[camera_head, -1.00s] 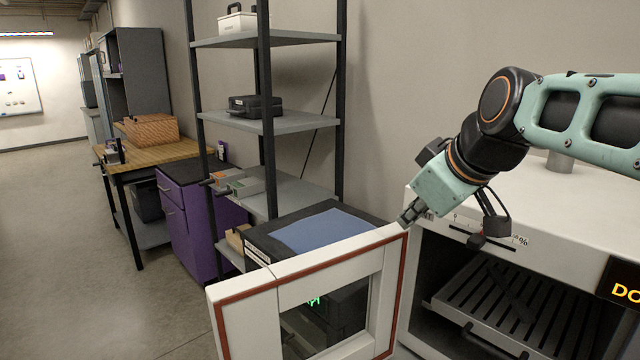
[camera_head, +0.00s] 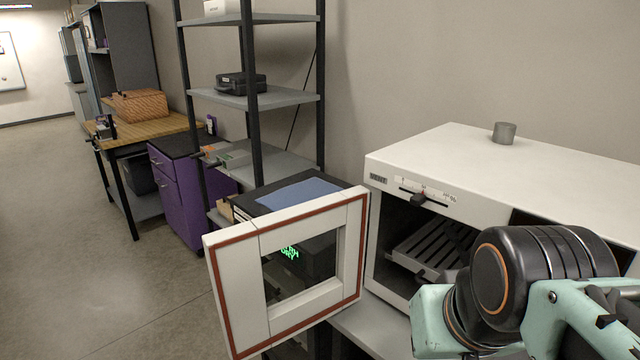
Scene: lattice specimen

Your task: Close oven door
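The white oven (camera_head: 408,205) stands at the right with its chamber open and a slotted rack (camera_head: 432,250) inside. Its door (camera_head: 345,235), a white frame with a red-brown seal and a window, stands wide open, swung out to the left with its seal side toward me. My arm's black and mint wrist (camera_head: 435,322) is at the lower right, in front of the oven and to the right of the door, with a gap visible between them. My gripper's fingers do not show, so I cannot see whether they are open or shut.
A metal shelf rack (camera_head: 250,97) stands behind the door, with a dark box with a blue top (camera_head: 298,193) near its foot. A grey cylinder (camera_head: 504,133) sits on the oven. Floor (camera_head: 100,290) is clear at left.

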